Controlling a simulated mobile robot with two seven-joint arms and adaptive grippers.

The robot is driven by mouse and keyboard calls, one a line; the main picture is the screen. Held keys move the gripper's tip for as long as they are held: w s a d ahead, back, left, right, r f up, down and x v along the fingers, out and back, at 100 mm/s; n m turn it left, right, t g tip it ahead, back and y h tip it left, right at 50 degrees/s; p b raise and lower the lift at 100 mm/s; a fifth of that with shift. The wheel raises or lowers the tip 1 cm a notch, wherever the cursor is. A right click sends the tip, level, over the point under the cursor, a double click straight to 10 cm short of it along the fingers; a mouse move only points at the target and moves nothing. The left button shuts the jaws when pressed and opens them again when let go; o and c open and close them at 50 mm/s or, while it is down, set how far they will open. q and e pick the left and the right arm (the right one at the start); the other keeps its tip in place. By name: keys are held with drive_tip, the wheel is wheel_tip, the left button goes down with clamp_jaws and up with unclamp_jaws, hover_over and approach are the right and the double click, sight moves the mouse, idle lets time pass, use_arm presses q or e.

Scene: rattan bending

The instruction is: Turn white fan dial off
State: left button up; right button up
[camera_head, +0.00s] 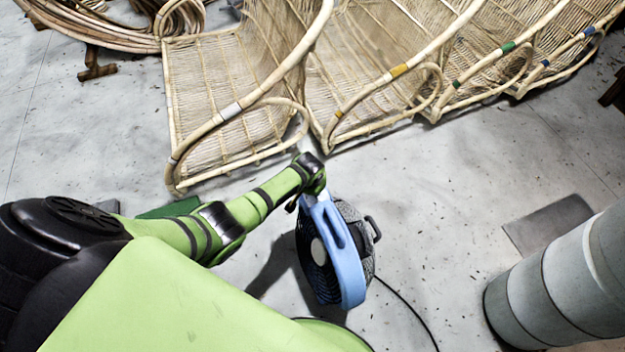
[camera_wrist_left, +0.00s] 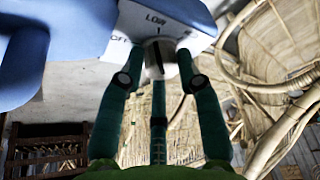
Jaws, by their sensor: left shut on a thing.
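A blue fan (camera_head: 347,262) with a dark round grille stands on the grey floor at the lower middle of the head view. In the left wrist view, its blue body (camera_wrist_left: 75,40) fills the upper left. A white dial (camera_wrist_left: 155,52) with a dark mark sits below a pale label plate with partly readable lettering, including "LOW". My left gripper (camera_wrist_left: 158,66) is shut on the dial, with a finger on each side. In the head view, my left gripper (camera_head: 312,184) is at the fan's top and mostly hides the dial. My right gripper is not in view.
Woven rattan chairs (camera_head: 235,90) stand in a row behind the fan. Coiled rattan (camera_head: 95,25) lies at the back left. A grey cylinder (camera_head: 560,285) stands at the right.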

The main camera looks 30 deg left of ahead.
use_arm(q)
drive_tip(key=shift+n, duration=0.5)
drive_tip(key=shift+n+g+y, duration=0.4)
drive_tip(key=shift+n+y, duration=0.1)
drive_tip(key=shift+n, duration=0.5)
drive_tip(key=shift+d+f+n+y+b, duration=0.15)
drive_tip(key=shift+n+y+b, duration=0.15)
drive_tip(key=shift+n, duration=0.5)
drive_tip(key=shift+w+n+g, duration=0.1)
drive_tip(key=shift+n+g, duration=0.2)
drive_tip(key=shift+n, duration=0.2)
drive_tip(key=shift+n+b, duration=0.4)
drive_tip(key=shift+n+g+y+b, duration=0.5)
drive_tip(key=shift+n+b, duration=0.2)
drive_tip(key=shift+n, duration=0.7)
drive_tip(key=o, duration=1.1)
drive_tip(key=shift+w, duration=0.1)
drive_tip(key=shift+d+r, duration=0.2)
drive_tip(key=shift+r, duration=0.35)
drive_tip(key=v, duration=1.1)
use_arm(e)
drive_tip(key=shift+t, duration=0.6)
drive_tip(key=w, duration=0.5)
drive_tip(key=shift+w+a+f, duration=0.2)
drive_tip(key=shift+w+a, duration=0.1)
